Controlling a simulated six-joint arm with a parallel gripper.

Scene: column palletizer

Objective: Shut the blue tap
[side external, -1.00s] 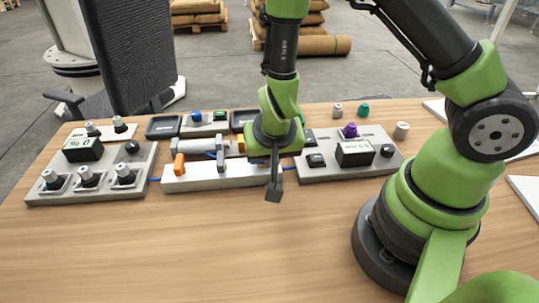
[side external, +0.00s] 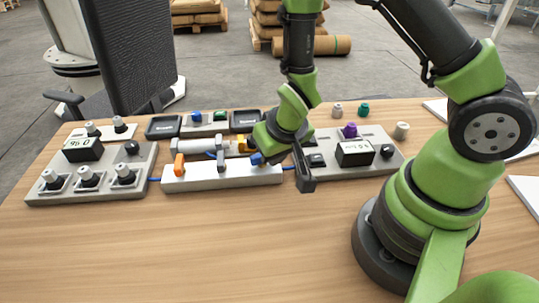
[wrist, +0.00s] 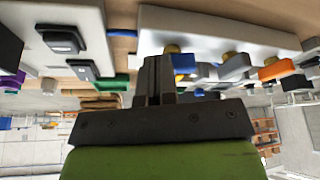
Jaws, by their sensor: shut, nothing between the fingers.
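The blue tap (side external: 256,158) is at the right end of a pale valve block (side external: 225,178) in the side view, beside a grey tap (side external: 220,158) and an orange tap (side external: 179,164). My gripper (side external: 306,185) is shut and empty, tilted, just right of the block's right end and in front of the right-hand panel. In the wrist view the shut fingers (wrist: 159,75) are just left of the blue tap (wrist: 184,62), with a small gap apparent. My wrist partly covers the area behind the blue tap in the side view.
The right panel (side external: 330,173) with a display, black knobs and a purple knob (side external: 350,130) lies close to my gripper. A left panel (side external: 95,190) carries several knobs. A blue and a green button stand behind. The front table is clear.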

